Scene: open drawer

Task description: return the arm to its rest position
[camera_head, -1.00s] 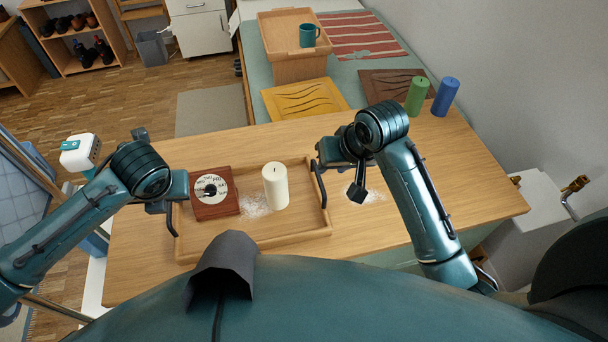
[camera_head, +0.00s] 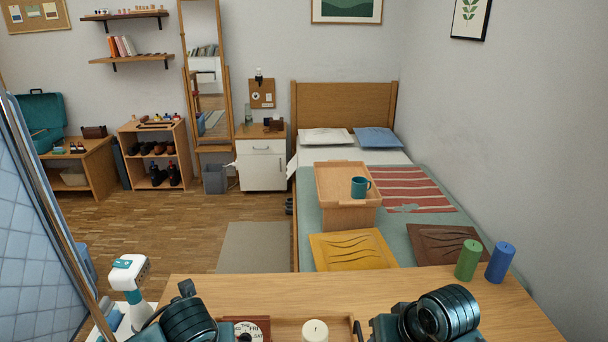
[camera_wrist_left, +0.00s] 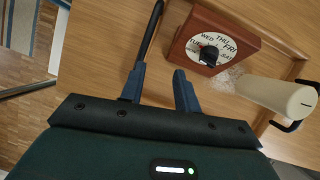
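My left gripper (camera_wrist_left: 159,90) shows in the left wrist view with its two fingers apart and nothing between them, above the wooden table. A dark tray handle (camera_wrist_left: 150,35) runs close to its left finger; whether they touch I cannot tell. My left arm also shows at the bottom of the head view, left of the tray, with its gripper out of sight. My right arm shows at the bottom right of the head view; its gripper is below the picture edge.
The wooden tray (camera_wrist_left: 262,35) holds a brown day-dial box (camera_wrist_left: 222,35) and a cream candle (camera_wrist_left: 270,95). A green candle (camera_head: 467,260) and a blue candle (camera_head: 500,263) stand at the table's right. A white-and-teal spray bottle (camera_head: 130,275) is at left. The table's middle (camera_head: 300,288) is clear.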

